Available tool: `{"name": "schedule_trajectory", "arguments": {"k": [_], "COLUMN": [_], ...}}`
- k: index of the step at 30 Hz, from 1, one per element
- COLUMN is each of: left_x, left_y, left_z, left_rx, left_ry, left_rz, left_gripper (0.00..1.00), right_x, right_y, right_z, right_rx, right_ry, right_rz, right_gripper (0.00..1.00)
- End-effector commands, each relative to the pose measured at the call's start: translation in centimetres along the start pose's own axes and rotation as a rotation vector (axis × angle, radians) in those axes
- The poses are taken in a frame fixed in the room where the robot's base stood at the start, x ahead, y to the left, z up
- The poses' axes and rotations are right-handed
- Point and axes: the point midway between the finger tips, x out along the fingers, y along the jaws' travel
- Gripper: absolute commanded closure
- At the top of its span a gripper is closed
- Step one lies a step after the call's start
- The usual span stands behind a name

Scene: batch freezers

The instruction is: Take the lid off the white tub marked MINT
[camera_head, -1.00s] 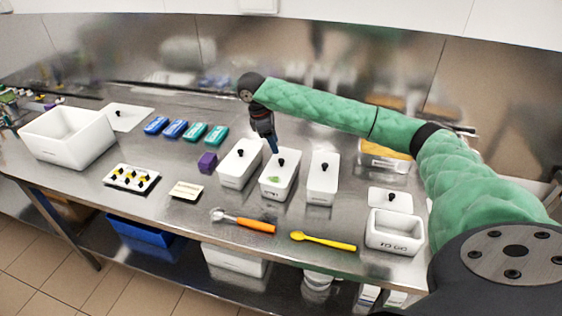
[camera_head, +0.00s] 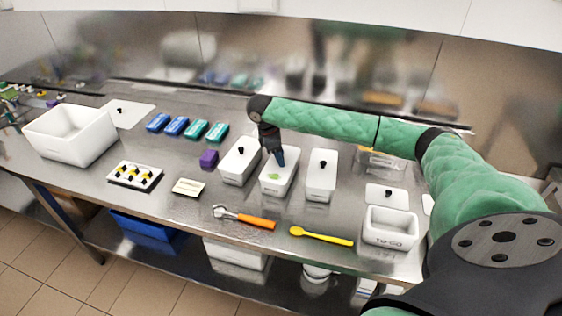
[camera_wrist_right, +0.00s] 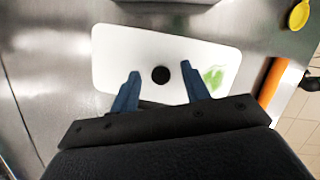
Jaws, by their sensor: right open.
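The middle of three lidded white tubs (camera_head: 277,186) has a green leaf-like mark on its lid; no MINT lettering is readable. Its lid (camera_wrist_right: 115,55) shows in the right wrist view, with a round black knob (camera_wrist_right: 160,75) and the green mark towards the right. My right gripper (camera_head: 279,161) is over this lid, pointing down, and hides the knob in the head view. In the right wrist view its two blue fingers are open, with the knob between the tips and a gap on each side. My left gripper is not in view.
Closed white tubs stand close on the left (camera_head: 240,163) and right (camera_head: 321,178). An orange-handled tool (camera_head: 255,222) and a yellow spatula (camera_head: 322,238) lie in front. A TO GO tub (camera_head: 390,240) is at right. Bare steel (camera_head: 345,205) shows between them.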

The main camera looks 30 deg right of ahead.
Motion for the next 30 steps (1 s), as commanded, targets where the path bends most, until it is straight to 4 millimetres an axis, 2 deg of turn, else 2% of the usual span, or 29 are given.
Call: {"name": "schedule_trajectory", "arguments": {"k": [7, 14, 25, 30], "left_x": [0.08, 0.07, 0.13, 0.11], "left_y": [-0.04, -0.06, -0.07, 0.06], "left_z": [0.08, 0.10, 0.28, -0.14], "left_rx": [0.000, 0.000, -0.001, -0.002], "left_ry": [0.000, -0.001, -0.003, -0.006], "left_rz": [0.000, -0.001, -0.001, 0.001], "left_gripper": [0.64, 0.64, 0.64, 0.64], "right_x": [0.09, 0.08, 0.02, -0.61], "right_y": [0.00, 0.00, 0.01, 0.02], "right_z": [0.00, 0.00, 0.01, 0.16], "right_rx": [0.000, 0.000, 0.000, 0.000], "right_ry": [0.000, 0.000, 0.000, 0.001], "right_rz": [0.000, 0.000, 0.001, 0.001], "right_gripper": [0.56, 1.00, 1.00, 1.00]}}
